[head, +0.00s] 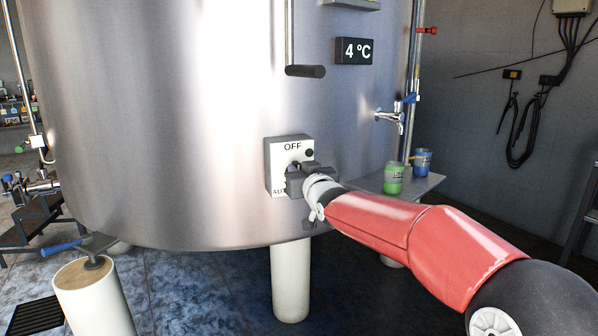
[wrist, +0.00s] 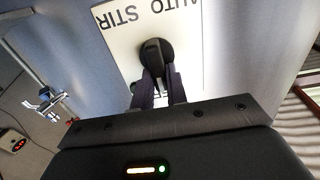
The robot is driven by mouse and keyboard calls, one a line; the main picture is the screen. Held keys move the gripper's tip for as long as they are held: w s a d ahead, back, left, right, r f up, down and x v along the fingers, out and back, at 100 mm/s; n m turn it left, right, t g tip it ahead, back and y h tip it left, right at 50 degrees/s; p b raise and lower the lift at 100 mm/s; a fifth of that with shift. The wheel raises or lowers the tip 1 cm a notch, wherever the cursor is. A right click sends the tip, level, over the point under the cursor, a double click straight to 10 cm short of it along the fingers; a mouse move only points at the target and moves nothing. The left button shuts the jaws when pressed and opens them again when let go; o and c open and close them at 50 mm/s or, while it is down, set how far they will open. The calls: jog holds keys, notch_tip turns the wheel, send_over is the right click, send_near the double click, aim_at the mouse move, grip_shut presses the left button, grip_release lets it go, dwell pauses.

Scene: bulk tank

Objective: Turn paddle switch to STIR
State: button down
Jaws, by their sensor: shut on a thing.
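The switch box (head: 280,144) is a pale panel on the tank's curved front, with OFF printed at its top. AUTO shows partly at its lower left. In the wrist view the panel (wrist: 122,48) shows the words AUTO and STIR along the top of the picture. The black paddle switch (wrist: 155,55) sits at the panel's middle. My gripper (wrist: 163,82) is shut on the paddle, a dark finger on each side. In the head view my gripper (head: 293,181) covers the paddle and the panel's lower right, so I cannot tell which way the paddle points.
The steel tank (head: 170,120) fills the middle, with a 4 °C display (head: 354,51) and a dark-gripped lever (head: 305,71) above the switch. A tap (head: 390,117) is at right, over a shelf (head: 420,184) holding a green jar (head: 393,178) and a blue jar (head: 422,162).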

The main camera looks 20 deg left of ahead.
jog(key=shift+d+m, duration=0.1)
jog(key=shift+m, duration=0.2)
jog(key=shift+w+d+f+m+b, duration=0.3)
jog(key=shift+m+b, duration=1.55)
jog(key=shift+m, duration=1.4)
jog(key=shift+w+d+f+m+b, duration=0.1)
jog(key=shift+f+m+b, duration=0.25)
jog(key=shift+m+b, duration=2.2)
jog(key=shift+w+d+f+m+b, duration=0.25)
jog(key=shift+m+b, duration=0.9)
jog(key=shift+m, duration=2.75)
jog(key=shift+s+a+f, duration=0.1)
jog(key=shift+s+f, duration=0.05)
jog(key=c, duration=1.4)
grip_release()
